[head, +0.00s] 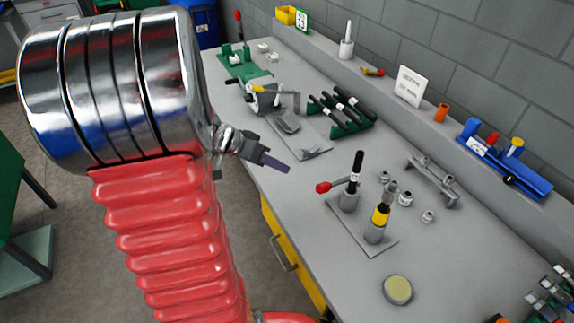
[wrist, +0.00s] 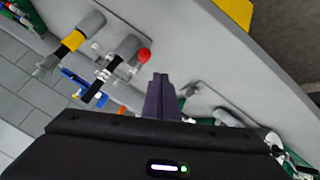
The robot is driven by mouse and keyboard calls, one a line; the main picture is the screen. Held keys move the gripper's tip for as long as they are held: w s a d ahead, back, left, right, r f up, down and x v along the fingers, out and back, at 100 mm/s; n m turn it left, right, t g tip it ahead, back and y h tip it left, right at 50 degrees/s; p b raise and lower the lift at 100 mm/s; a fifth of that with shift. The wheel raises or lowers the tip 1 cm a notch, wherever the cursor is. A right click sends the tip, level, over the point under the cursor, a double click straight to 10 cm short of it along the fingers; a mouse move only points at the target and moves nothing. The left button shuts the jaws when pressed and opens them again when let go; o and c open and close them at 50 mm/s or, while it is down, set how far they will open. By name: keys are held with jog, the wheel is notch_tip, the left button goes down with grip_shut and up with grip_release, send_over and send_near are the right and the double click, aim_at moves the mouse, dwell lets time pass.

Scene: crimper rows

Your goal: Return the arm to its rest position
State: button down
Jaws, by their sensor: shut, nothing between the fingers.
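My gripper (head: 270,162) is at the left edge of the workbench (head: 322,270), raised in front of it on my red-sleeved arm. Its fingers are together with nothing between them. In the wrist view the shut fingers of my gripper (wrist: 160,97) point toward the bench and touch nothing that I can see. A large chrome joint of my arm and the red sleeve fill the left of the head view and hide part of the floor and bench edge.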

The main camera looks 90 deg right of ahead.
jog(key=shift+w, duration=0.1)
dwell(0.7)
jog(key=w+a+r+n+t+h, duration=0.15)
jog(key=w+a+n, duration=0.3)
jog(key=w, duration=0.45)
jog(key=w+a+r+n+t, duration=0.3)
jog(key=w+a, duration=0.3)
jog(key=w, duration=0.3)
jog(key=w+a+r+n+t+h, duration=0.1)
jog(key=w+a+r+n+t, duration=0.25)
jog(key=w, duration=0.55)
jog(key=w+a+r+n+t+y, duration=0.1)
jog(key=a+n, duration=0.4)
jog(key=a, duration=0.5)
jog(key=w+a+r+n+t+y, duration=0.1)
jog(key=w+a+n+t+y, duration=0.1)
jog(key=a, duration=0.9)
jog(key=w+a+r+n+t+y, duration=0.2)
jog(key=w+a+n, duration=0.3)
jog(key=a+n, duration=0.3)
jog(key=shift+a+t, duration=0.6)
jog(key=shift+a, duration=0.6)
jog(key=shift+w, duration=0.1)
jog(key=shift+d, duration=0.1)
